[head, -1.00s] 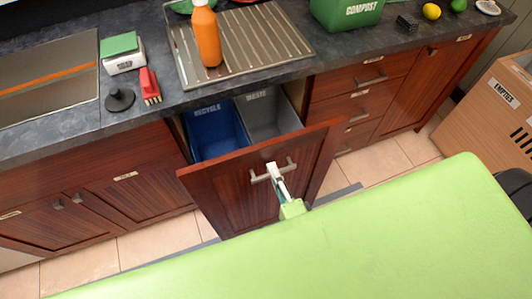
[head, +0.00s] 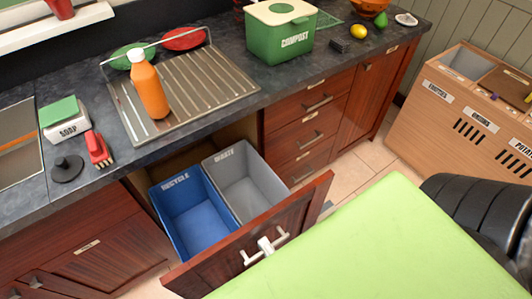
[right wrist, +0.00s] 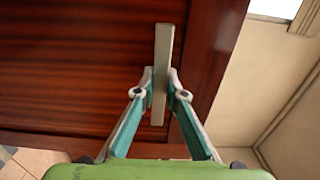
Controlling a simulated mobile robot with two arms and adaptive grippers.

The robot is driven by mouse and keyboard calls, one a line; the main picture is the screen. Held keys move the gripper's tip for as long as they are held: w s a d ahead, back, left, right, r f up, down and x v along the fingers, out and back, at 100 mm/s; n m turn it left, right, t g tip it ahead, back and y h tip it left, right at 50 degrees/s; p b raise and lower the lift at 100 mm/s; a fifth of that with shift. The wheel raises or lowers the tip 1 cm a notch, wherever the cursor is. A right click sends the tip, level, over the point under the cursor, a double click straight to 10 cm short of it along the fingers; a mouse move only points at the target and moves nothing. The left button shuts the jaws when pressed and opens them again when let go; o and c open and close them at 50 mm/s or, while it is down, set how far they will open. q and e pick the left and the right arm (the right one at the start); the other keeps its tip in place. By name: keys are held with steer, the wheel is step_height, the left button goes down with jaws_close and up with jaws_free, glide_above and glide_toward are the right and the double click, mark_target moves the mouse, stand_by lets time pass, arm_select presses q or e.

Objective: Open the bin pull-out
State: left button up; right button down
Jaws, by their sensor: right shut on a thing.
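The bin pull-out's wooden front (head: 215,268) stands well out from the cabinet. Behind it the blue recycle bin (head: 192,215) and the grey waste bin (head: 241,183) are exposed from above; both look empty. My right gripper (head: 266,246) is at the front's bar handle (head: 281,237). In the right wrist view, its two teal-sided fingers (right wrist: 161,88) are closed on the handle (right wrist: 162,50), one on each side, in front of the red-brown wood panel (right wrist: 75,70). My left gripper is not in view.
The counter holds an orange bottle (head: 149,88), a soap box (head: 64,120), a red brush (head: 98,148) and a green compost bin (head: 280,35). Closed drawers (head: 312,130) stand right of the pull-out. A crate for empties (head: 480,110) stands at the right. Tiled floor (head: 350,165) shows between.

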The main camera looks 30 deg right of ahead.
steer(key=c, duration=2)
jaws_free()
steer(key=shift+c, duration=0.2)
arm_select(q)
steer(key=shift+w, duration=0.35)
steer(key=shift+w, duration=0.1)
arm_select(e)
steer(key=shift+s, duration=0.1)
steer(key=s, duration=1.2)
steer(key=shift+d, duration=0.25)
steer(key=shift+w, duration=0.1)
